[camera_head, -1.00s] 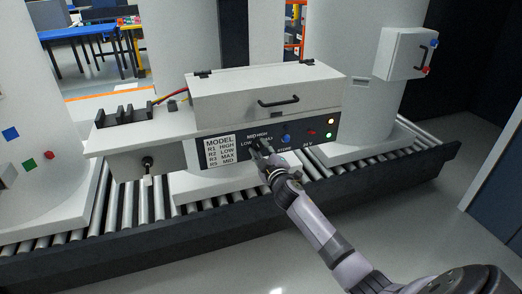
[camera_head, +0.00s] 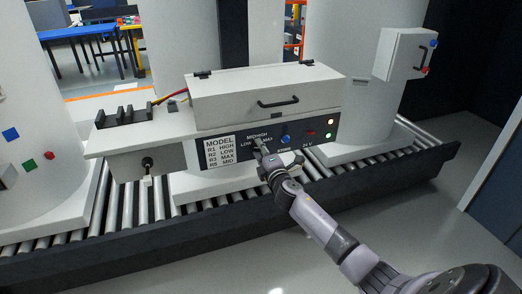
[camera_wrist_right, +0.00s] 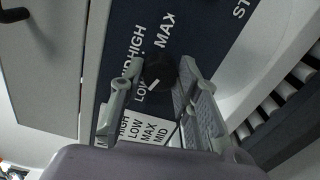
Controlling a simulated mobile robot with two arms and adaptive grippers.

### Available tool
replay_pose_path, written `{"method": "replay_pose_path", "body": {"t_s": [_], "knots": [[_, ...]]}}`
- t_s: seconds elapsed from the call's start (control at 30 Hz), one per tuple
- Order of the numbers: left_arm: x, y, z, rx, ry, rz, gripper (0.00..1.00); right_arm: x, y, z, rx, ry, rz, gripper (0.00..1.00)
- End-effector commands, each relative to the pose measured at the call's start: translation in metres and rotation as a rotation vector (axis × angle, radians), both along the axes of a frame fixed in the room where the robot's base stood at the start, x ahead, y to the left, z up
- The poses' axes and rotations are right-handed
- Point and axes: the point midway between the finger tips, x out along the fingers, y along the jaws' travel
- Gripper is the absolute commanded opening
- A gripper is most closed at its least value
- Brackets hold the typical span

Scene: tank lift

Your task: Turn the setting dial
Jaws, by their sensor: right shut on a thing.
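The setting dial (camera_wrist_right: 158,70) is a dark round knob on the dark blue front panel (camera_head: 218,131), ringed by the labels LOW, MID, HIGH and MAX. A white mark on it shows in the right wrist view and appears to point towards LOW. My right gripper (camera_head: 257,147) reaches up to the panel from the lower right. In the wrist view its two fingers (camera_wrist_right: 160,68) are on either side of the dial, shut on it. In the head view the fingers hide most of the dial. My left gripper is not in view.
A model card (camera_head: 219,151) lists R1 HIGH, R2 LOW, R3 MAX, R5 MID. Right of the dial are a blue STORE button (camera_head: 285,139), a red 24 V display (camera_head: 311,133) and lamps (camera_head: 331,122). A lidded box (camera_head: 265,92) stands above; a roller conveyor (camera_head: 130,207) runs below.

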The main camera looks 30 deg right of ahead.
Motion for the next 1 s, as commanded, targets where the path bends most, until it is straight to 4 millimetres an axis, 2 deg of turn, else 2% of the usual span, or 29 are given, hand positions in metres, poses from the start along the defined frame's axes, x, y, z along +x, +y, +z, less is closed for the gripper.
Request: {"method": "replay_pose_path", "body": {"t_s": [0.67, 0.7, 1.0], "knots": [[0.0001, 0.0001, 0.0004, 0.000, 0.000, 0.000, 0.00, -0.0001, 0.0002, -0.0009, -0.059, 0.016, 0.000, 0.02], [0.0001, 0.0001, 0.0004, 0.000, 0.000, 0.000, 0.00, -0.0002, 0.0002, -0.0009, -0.059, 0.016, 0.000, 0.32], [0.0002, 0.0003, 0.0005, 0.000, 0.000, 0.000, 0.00, 0.0000, 0.0003, -0.0004, -0.058, 0.015, 0.000, 0.50]]}}
